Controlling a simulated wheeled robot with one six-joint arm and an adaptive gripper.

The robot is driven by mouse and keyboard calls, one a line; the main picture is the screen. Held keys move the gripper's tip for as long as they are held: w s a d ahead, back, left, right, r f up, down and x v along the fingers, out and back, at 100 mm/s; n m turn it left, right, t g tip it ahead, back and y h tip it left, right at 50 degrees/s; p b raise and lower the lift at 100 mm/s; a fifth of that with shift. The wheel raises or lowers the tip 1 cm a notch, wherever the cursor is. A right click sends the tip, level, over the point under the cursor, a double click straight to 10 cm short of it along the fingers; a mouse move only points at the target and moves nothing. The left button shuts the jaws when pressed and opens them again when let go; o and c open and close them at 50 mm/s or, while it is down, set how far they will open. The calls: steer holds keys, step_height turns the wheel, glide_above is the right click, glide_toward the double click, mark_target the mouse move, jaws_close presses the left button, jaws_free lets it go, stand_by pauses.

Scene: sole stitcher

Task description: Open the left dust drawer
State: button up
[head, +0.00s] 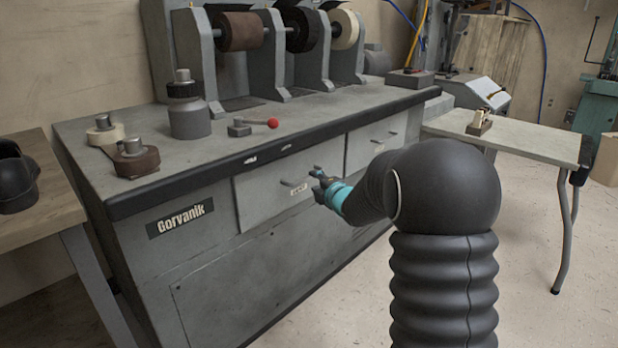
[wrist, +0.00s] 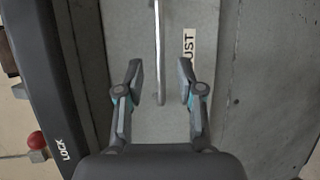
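The left dust drawer (head: 258,198) is a grey panel in the front of the grey Gorvanik machine and looks flush with it. Its slim bar handle (head: 290,183) sticks out in the head view. In the wrist view the handle (wrist: 157,45) runs lengthwise between my fingertips, with its near end inside the gap. My gripper (head: 317,176) is in front of this drawer; in the wrist view my gripper (wrist: 160,72) is open, with visible space on both sides of the bar. A white label (wrist: 189,48) reading "UST" is partly hidden by the right finger.
The right drawer (head: 362,148) looks shut. A wooden table (head: 45,205) is at left, a light table (head: 545,143) at right. Floor in front is clear.

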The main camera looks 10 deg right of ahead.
mark_target(309, 177)
steer(key=x, duration=0.6)
jaws_close()
